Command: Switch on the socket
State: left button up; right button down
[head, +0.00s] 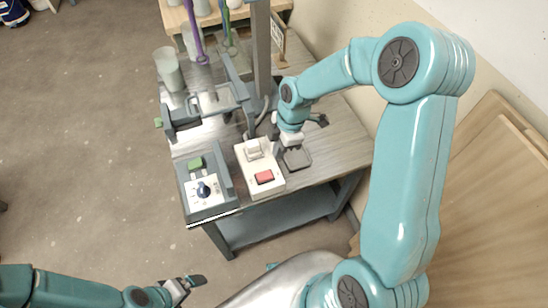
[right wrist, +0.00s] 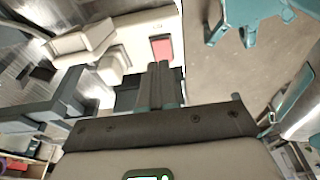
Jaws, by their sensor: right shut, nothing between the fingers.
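The socket (head: 245,167) is a white block on the front of the workbench, with a red rocker switch (head: 265,177) at its near end. A white plug (head: 253,149) sits in its far end, and a cable runs behind it. The switch also shows in the right wrist view (right wrist: 162,48), beyond my fingertips. My right gripper (head: 297,159) is just right of the socket, apart from the switch. In the right wrist view its fingers (right wrist: 160,80) are together and empty. My left gripper (head: 190,283) is low at the left, away from the bench; its finger gap is unclear.
Left of the socket is a grey control box (head: 207,207) with a dial and a green button. Behind stand a grey clamp-like frame (head: 205,115), an upright post (head: 262,60) and a pale cup (head: 168,70). A wall and leaning boards (head: 500,180) are at the right.

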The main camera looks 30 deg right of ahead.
jog(key=r, duration=0.1)
jog(key=d+r, duration=0.1)
jog(key=r, duration=0.1)
jog(key=d+r, duration=0.1)
jog(key=shift+s+d+r, duration=0.25)
jog(key=shift+s+r, duration=0.05)
jog(key=a+f+m, duration=0.1)
jog(key=a+f, duration=0.1)
jog(key=f, duration=0.1)
jog(key=s+a+f+m, duration=0.1)
jog(key=a+f+m, duration=0.1)
jog(key=a+f, duration=0.1)
jog(key=s+a+f+m+y, duration=0.1)
jog(key=a+f+m, duration=0.1)
jog(key=f, duration=0.2)
jog(key=shift+a, duration=0.35)
jog(key=s+a+f+m, duration=1)
jog(key=s+f+m, duration=0.1)
jog(key=s+m, duration=0.1)
jog(key=shift+a+y, duration=0.3)
jog(key=shift+a, duration=0.1)
jog(key=shift+s, duration=0.1)
